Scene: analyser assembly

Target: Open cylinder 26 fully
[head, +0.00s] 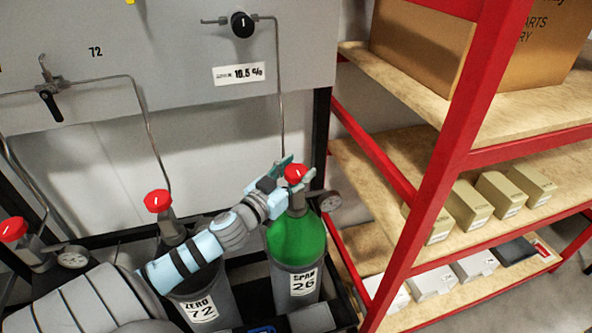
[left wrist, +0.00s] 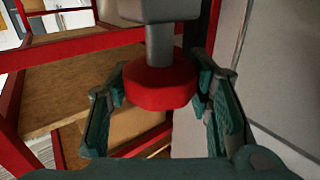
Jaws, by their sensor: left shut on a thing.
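Cylinder 26 (head: 296,245) is a green-topped bottle with a grey lower body and a label reading "SPAN 26". It stands upright in the head view, right of centre. Its red valve knob (head: 296,173) is on top, with a gauge (head: 329,201) at the right of the neck. My left gripper (head: 290,178) reaches in from the left and is shut on the red knob. In the left wrist view the knob (left wrist: 158,86) sits between the two green-padded fingers, with a grey stem beyond it. How far the valve is turned cannot be told. My right gripper is not in view.
Cylinder 72 (head: 200,305), labelled "ZERO", stands to the left with its own red knob (head: 158,201), partly behind my left arm. Another red knob (head: 13,229) is at far left. A red shelf rack (head: 450,150) with boxes stands close on the right. A grey panel (head: 180,60) is behind.

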